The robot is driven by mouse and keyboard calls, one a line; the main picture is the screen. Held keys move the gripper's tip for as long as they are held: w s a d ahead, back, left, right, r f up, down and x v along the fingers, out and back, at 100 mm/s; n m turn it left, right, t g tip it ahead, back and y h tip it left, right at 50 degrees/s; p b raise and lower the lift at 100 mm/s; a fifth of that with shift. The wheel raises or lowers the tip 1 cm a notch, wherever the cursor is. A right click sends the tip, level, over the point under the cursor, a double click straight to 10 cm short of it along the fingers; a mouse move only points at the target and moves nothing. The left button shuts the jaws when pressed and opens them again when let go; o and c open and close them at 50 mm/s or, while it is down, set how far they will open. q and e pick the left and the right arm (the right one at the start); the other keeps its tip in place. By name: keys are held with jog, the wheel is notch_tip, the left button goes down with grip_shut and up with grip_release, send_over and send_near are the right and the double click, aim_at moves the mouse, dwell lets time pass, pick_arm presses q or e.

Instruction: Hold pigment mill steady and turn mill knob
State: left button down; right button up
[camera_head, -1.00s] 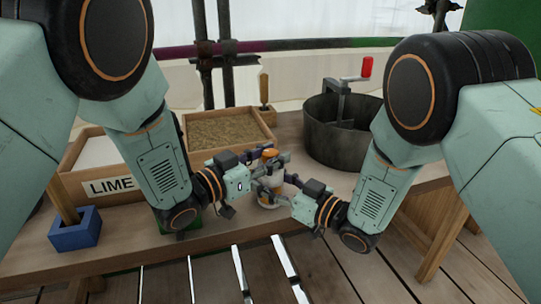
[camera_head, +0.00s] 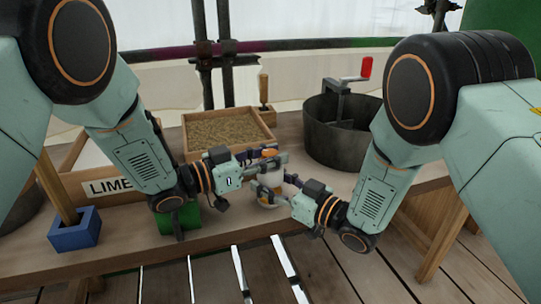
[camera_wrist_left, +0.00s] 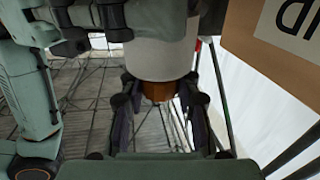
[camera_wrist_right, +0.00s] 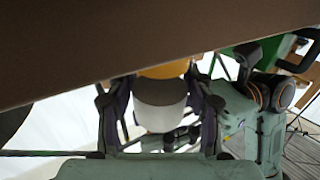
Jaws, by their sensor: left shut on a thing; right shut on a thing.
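The pigment mill is a small upright cylinder with a white body (camera_head: 271,179) and orange ends, standing near the bench's front edge. Its orange mill knob (camera_head: 268,153) is at the top. My left gripper (camera_head: 267,162) is shut on the knob, which shows between its fingers in the left wrist view (camera_wrist_left: 158,91). My right gripper (camera_head: 275,188) is lower and shut on the mill's body. In the right wrist view, the white body (camera_wrist_right: 160,112) sits between the fingers, with the orange base beside the bench surface. The fingers partly hide the mill in the head view.
The wooden bench (camera_head: 330,182) carries a grain-filled tray (camera_head: 218,131), a dark round tub (camera_head: 340,145) with a red-handled crank, and a box marked LIME (camera_head: 105,187). A blue block (camera_head: 75,230) and a green block (camera_head: 180,218) are at the left. Bench is clear right of the mill.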

aim_at(270, 151)
pick_arm(q)
jog(key=shift+r+m+g+h, duration=0.1)
jog(key=shift+m+g+h, duration=0.5)
jog(key=shift+m+g, duration=1.05)
jog(key=shift+m+g+h, duration=0.6)
jog(key=shift+m+g, duration=0.35)
jog(key=shift+g, duration=1.3)
jog(key=shift+a, duration=0.1)
jog(key=c, duration=0.9)
grip_release()
jog(key=shift+c, duration=0.2)
notch_tip(270, 151, up, 10)
jog(key=shift+f, duration=0.1)
